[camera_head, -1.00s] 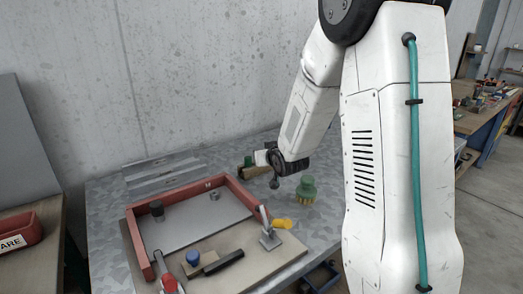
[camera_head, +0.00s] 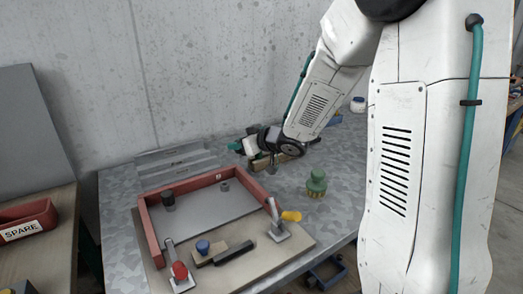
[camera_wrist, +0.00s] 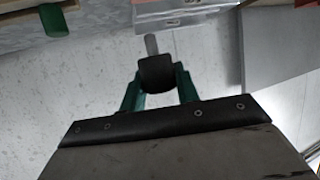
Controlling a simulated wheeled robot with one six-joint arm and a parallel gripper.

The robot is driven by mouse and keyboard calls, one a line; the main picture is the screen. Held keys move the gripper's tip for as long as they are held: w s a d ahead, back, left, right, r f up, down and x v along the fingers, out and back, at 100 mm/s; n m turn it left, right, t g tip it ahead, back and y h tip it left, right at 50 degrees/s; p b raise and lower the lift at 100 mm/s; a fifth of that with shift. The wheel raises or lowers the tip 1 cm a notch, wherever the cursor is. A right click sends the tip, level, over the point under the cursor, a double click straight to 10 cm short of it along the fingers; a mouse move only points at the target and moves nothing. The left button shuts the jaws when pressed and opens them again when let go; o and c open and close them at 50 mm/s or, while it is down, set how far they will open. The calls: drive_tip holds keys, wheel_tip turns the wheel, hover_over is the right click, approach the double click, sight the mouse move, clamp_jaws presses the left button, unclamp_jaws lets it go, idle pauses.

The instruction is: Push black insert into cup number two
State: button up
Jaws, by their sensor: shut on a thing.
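In the wrist view my gripper (camera_wrist: 159,78) has its green fingers closed on both sides of a black cylindrical piece (camera_wrist: 156,71), which looks like the black insert. A grey pin stands out beyond it. In the head view the arm's end is over the back of the table, right of the red frame (camera_head: 148,235); the held piece cannot be made out there. Inside the frame a small grey cup (camera_head: 225,186) stands near a white mark on the back wall. A black cylinder (camera_head: 168,201) stands at the back left. Cup numbers are too small to read.
A green-topped brush (camera_head: 316,182) stands right of the frame. A yellow-handled clamp (camera_head: 278,228) and a red-handled clamp (camera_head: 179,272) sit at the front.

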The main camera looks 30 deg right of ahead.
drive_tip(key=s+a+n+g+y, duration=0.1)
drive_tip(key=a+n+g+y, duration=0.2)
drive_tip(key=a+n+y, duration=0.2)
drive_tip(key=shift+s+a+r, duration=0.35)
drive_tip(key=shift+s+a, duration=0.05)
drive_tip(key=shift+a, duration=0.55)
drive_tip(key=shift+f, duration=2.95)
drive_tip(key=shift+f, duration=0.25)
